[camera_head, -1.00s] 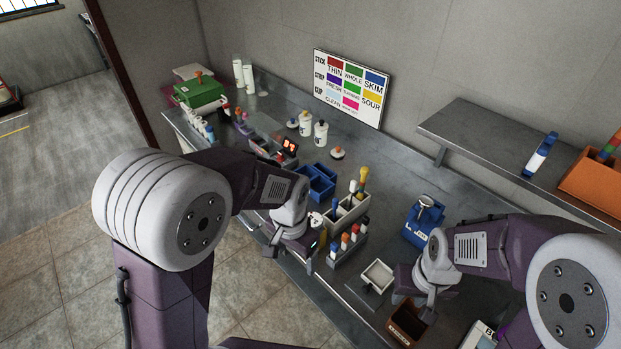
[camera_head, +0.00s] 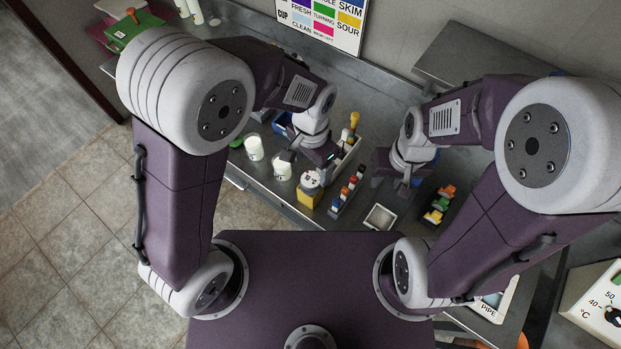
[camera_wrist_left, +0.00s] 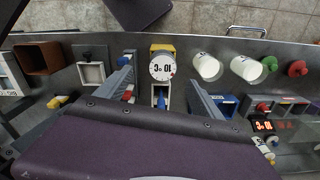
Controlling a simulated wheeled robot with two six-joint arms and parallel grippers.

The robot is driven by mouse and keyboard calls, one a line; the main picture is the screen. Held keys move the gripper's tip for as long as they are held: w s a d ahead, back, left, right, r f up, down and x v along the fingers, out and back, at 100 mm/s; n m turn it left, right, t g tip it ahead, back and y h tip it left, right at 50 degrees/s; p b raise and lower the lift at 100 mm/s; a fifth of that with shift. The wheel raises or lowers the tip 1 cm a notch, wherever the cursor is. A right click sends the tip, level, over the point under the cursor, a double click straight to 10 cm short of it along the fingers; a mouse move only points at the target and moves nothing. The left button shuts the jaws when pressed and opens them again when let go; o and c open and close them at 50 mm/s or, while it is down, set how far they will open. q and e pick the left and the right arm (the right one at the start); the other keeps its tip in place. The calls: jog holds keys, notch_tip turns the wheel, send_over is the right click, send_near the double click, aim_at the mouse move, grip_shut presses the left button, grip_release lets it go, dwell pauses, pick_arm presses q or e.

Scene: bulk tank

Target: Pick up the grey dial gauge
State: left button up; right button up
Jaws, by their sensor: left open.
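A round dial gauge (camera_wrist_left: 162,66) with a pale face, dark figures and a red mark shows in the left wrist view, at a yellow block. In the head view the dial (camera_head: 310,180) sits on top of the yellow block (camera_head: 309,196) near the front edge of the counter. My left gripper (camera_wrist_left: 160,97) is open, its two grey fingers either side of the picture's middle with the dial beyond them; nothing is held. In the head view my left gripper (camera_head: 308,155) is just above the dial, apart from it. My right gripper (camera_head: 393,175) hangs over the counter; its jaw opening is unclear.
Two white cups (camera_head: 254,147) (camera_head: 282,167) stand left of the dial. A light caddy (camera_head: 347,149) is behind. A brown box (camera_wrist_left: 39,58) shows in the wrist view.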

aim_at(310, 180)
pick_arm(q)
jog(key=f, duration=0.4)
jog(key=shift+w+a+p, duration=0.2)
jog(key=shift+w+p, duration=0.1)
jog(key=shift+s+d+f, duration=0.1)
jog(key=shift+f, duration=0.25)
notch_tip(310, 180, down, 4)
jog(key=shift+f+p, duration=0.1)
jog(key=shift+p, duration=0.55)
jog(key=shift+w+f, duration=0.2)
jog(key=shift+s, duration=0.15)
jog(key=c, duration=1.5)
